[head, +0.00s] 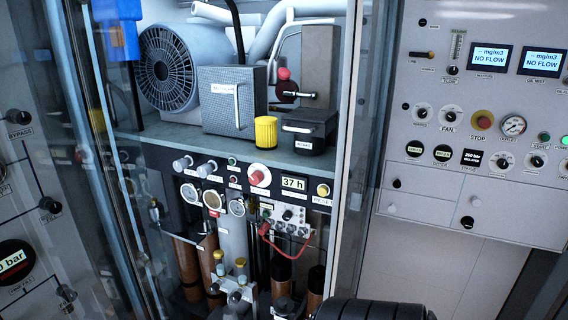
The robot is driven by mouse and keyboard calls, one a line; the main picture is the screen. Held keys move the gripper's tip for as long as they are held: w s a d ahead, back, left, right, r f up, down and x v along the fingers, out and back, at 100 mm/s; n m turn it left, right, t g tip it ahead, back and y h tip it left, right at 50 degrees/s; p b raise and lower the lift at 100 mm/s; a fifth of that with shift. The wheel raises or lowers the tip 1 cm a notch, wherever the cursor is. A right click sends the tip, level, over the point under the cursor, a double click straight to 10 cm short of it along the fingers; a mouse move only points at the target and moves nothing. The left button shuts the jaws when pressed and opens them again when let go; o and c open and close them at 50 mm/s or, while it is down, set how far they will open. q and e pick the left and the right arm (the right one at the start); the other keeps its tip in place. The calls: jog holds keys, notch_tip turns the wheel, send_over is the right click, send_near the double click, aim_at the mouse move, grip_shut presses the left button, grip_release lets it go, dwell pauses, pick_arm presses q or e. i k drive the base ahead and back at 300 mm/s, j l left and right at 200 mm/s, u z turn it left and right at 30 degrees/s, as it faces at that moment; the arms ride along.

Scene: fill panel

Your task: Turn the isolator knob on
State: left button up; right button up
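I cannot read which knob is labelled isolator. The light grey control panel (400,80) on the right carries several round black knobs with white dials. Two upper ones are a left knob (422,113) and a knob above the FAN label (448,117). Two lower ones are a knob (503,162) beside the black status display (471,157) and a knob (537,161) to its right. Their small labels are too blurred to read, and I cannot tell their settings. Neither of my grippers shows in the head view.
An open cabinet in the middle holds a grey fan (168,70), a yellow cap (266,132), a black box (309,130), gauges and a red knob (257,177). Glass doors flank it. Another panel with a BYPASS knob (18,117) stands at left. Two displays (489,58) read NO FLOW.

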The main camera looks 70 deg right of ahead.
aim_at(257, 176)
jog(key=k+l, duration=0.1)
jog(key=l, duration=0.35)
jog(key=k+l, duration=0.1)
jog(key=l, duration=0.35)
jog(key=k+l, duration=0.1)
jog(key=l, duration=0.35)
jog(key=k+l, duration=0.1)
jog(key=l, duration=0.35)
jog(key=k+l, duration=0.1)
jog(key=l, duration=0.35)
jog(key=k+l, duration=0.1)
jog(key=l, duration=0.3)
jog(key=k+l, duration=0.1)
jog(key=l, duration=0.35)
jog(key=j+z, duration=0.25)
jog(key=j, duration=0.2)
jog(key=j+z, duration=0.25)
jog(key=j, duration=0.2)
